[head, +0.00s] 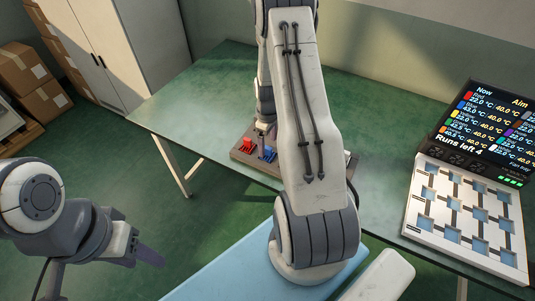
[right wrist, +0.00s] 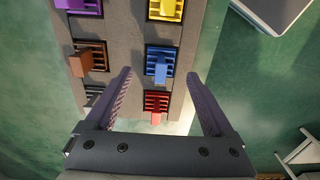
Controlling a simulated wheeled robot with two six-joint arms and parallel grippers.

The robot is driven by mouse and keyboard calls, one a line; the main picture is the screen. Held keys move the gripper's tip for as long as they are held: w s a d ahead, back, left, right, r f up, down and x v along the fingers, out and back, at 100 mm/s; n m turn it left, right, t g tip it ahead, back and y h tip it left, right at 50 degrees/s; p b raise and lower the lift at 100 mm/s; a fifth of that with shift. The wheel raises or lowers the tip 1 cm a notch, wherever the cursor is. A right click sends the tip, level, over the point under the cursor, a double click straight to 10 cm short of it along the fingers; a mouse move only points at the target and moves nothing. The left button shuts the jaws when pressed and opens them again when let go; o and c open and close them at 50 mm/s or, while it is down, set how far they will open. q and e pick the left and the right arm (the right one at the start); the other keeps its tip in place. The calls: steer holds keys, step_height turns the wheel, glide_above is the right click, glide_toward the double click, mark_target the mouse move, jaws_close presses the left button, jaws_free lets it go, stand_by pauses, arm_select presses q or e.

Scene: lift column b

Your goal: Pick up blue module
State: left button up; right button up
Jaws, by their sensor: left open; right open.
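The blue module (right wrist: 159,66) sits in a slotted socket of a grey-brown rack, with its tab upward. It also shows in the head view (head: 270,154), beside the red module (head: 249,144). My right gripper (right wrist: 160,74) is open and empty, with its fingertips on either side of the blue module in the right wrist view. I cannot tell its height above the module. In the head view my right arm hides much of the rack (head: 240,157). My left gripper (head: 150,257) is at the lower left, away from the rack, with its fingers seen nearly edge-on.
Red (right wrist: 156,104), yellow (right wrist: 166,9), orange (right wrist: 90,58), purple (right wrist: 85,6) and grey (right wrist: 95,95) modules sit around the blue one. A white tray (head: 412,205) with several square wells and a temperature display (head: 485,128) stand at the right. The green table (head: 185,98) is clear at back left.

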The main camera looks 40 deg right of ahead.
mark_target(268, 147)
step_height(268, 147, down, 4)
steer(key=shift+f+p, duration=0.1)
steer(key=shift+p, duration=0.35)
steer(key=shift+c, duration=0.3)
jaws_close()
